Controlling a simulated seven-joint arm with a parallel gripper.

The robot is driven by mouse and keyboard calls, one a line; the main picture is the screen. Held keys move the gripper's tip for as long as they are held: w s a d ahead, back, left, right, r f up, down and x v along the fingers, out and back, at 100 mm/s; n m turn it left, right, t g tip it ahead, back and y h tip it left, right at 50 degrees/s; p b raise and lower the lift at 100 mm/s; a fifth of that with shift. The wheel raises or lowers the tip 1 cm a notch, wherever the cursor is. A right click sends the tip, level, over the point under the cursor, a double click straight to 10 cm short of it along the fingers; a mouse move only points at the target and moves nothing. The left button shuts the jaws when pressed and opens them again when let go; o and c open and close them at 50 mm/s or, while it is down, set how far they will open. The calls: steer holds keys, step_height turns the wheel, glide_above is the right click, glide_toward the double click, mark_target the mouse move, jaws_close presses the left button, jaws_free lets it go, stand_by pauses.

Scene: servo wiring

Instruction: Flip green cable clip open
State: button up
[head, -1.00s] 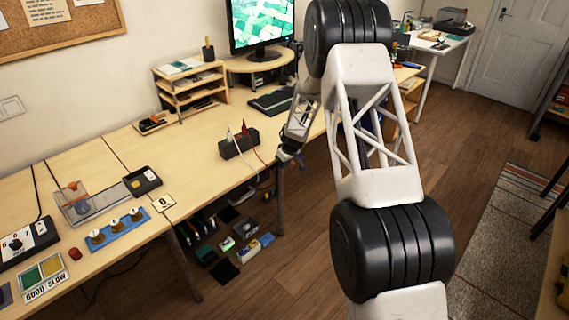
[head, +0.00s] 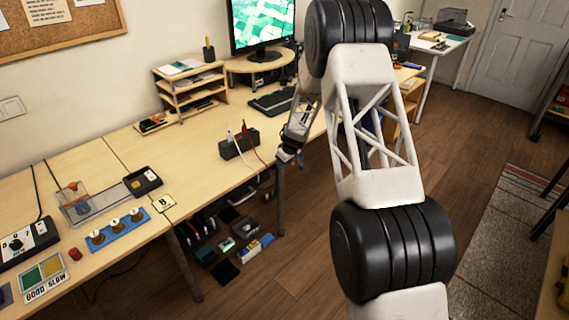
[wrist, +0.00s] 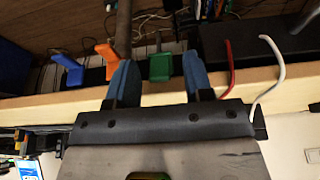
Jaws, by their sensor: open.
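The green cable clip (wrist: 160,67) is at the table edge in the wrist view, between my gripper's two blue fingers. My gripper (wrist: 160,72) is open, with a finger on each side of the clip and a visible gap to each. I cannot tell whether the clip's flap is open or closed. An orange clip (wrist: 107,50) and a blue clip (wrist: 70,68) stand to the left along the same edge. In the head view my gripper (head: 287,155) is at the table's front edge; the clips are too small to make out there.
A red cable (wrist: 228,68) and a white cable (wrist: 268,75) rise right of the gripper in the wrist view. A black box (head: 239,144) with cables stands left of my gripper in the head view. The wooden tabletop (head: 200,150) left of that box is mostly clear.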

steer(key=v, duration=0.7)
steer(key=shift+r, duration=0.25)
steer(key=shift+s+d, duration=0.1)
steer(key=shift+r, duration=0.1)
